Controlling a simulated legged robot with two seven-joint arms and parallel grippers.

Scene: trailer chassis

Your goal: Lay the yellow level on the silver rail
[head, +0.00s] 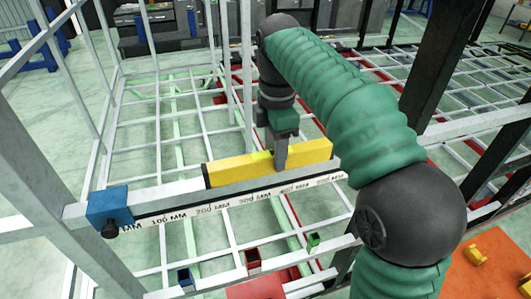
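The yellow level (230,171) is a long bar lying along the silver rail (160,199), on or just against its top; I cannot tell whether its full length touches. My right gripper (281,160) points down at the level's middle, with its fingers at the level. It appears shut on the level, and part of the level's middle is hidden behind the fingers. My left gripper is not in the head view.
A blue block with a black knob (109,211) sits at the rail's left end, above a printed millimetre scale (215,207). Silver frame bars surround the rail. Small coloured blocks (253,261) sit on a lower bar.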

